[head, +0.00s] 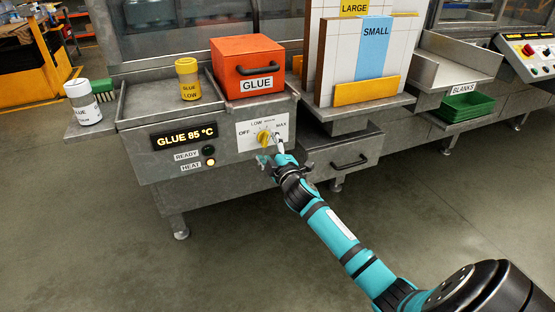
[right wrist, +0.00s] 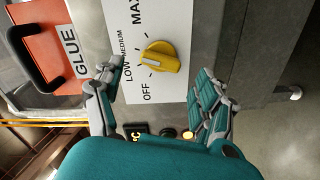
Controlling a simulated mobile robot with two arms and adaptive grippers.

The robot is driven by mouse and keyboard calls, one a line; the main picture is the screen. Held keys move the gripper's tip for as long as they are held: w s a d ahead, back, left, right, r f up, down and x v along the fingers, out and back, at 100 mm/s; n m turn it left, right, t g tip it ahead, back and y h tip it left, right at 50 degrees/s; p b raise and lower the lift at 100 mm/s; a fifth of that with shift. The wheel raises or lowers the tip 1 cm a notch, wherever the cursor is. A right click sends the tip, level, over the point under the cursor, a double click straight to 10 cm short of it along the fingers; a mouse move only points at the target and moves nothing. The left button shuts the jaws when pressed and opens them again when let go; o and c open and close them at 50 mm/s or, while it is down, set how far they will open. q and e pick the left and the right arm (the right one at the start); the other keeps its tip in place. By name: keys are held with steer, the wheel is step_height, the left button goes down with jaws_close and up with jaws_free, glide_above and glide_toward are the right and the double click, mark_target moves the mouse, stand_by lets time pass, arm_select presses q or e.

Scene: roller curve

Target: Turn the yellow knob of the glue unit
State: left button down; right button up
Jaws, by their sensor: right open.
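The yellow knob (head: 263,138) sits on a white dial plate (head: 246,135) on the front of the grey glue unit (head: 150,168). My left gripper is not in view.
The orange GLUE box (head: 247,67) and a yellow GLUE LOW bottle (head: 188,79) stand on the unit. A display (head: 184,136) reads GLUE 85 °C, above READY and HEAT lamps; the HEAT lamp (head: 211,162) glows. A drawer handle (head: 350,162) juts out to the right.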

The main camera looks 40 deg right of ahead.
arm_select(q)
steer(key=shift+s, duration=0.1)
arm_select(e)
steer(key=v, duration=0.9)
steer(key=shift+d, duration=0.1)
